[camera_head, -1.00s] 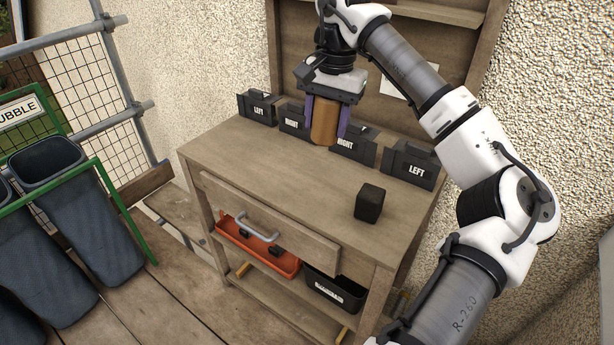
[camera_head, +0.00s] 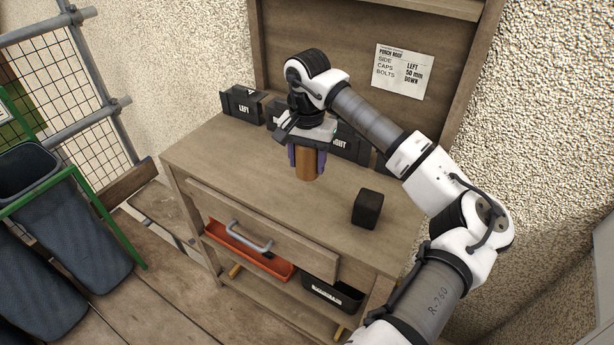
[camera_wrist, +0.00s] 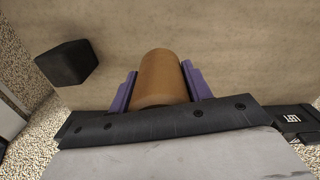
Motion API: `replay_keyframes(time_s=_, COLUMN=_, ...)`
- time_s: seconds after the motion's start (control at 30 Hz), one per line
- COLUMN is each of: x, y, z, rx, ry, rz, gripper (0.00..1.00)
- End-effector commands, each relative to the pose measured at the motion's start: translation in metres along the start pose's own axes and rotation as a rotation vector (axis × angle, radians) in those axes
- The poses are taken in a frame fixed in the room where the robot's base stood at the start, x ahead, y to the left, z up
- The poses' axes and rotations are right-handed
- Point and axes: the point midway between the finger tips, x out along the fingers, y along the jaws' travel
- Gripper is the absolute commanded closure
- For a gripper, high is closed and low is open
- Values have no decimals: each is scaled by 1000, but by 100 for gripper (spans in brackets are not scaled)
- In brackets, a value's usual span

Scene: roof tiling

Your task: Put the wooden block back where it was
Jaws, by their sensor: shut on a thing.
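The wooden block (camera_head: 306,166) is an orange-brown, rounded piece. My gripper (camera_head: 306,160), with purple fingers, is shut on it and holds it upright over the back middle of the wooden workbench (camera_head: 235,175). In the wrist view the block (camera_wrist: 162,78) sits between the two purple fingers of my gripper (camera_wrist: 162,90). I cannot tell whether its lower end touches the bench top. A dark block (camera_head: 367,208) stands apart on the bench, to the right of my gripper.
Black labelled bins (camera_head: 242,105) line the back of the bench; my arm hides some. A note (camera_head: 402,71) hangs on the back panel. The front left bench top is clear.

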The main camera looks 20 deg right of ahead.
Motion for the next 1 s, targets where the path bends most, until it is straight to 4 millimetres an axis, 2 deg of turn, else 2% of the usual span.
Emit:
replay_keyframes(time_s=0.1, x=15, y=0, z=0, rx=0, ry=-1, rz=0, gripper=74)
replay_keyframes(time_s=0.33, x=33, y=0, z=0, rx=0, ry=-1, rz=0, gripper=74)
replay_keyframes(time_s=0.53, x=61, y=0, z=0, rx=-1, ry=0, rz=-1, gripper=74)
replay_keyframes(time_s=0.93, x=69, y=0, z=0, rx=-1, ry=2, rz=1, gripper=74)
replay_keyframes(time_s=0.97, x=68, y=0, z=0, rx=-1, ry=2, rz=1, gripper=48)
replay_keyframes(time_s=1.0, x=67, y=0, z=0, rx=0, ry=2, rz=1, gripper=43)
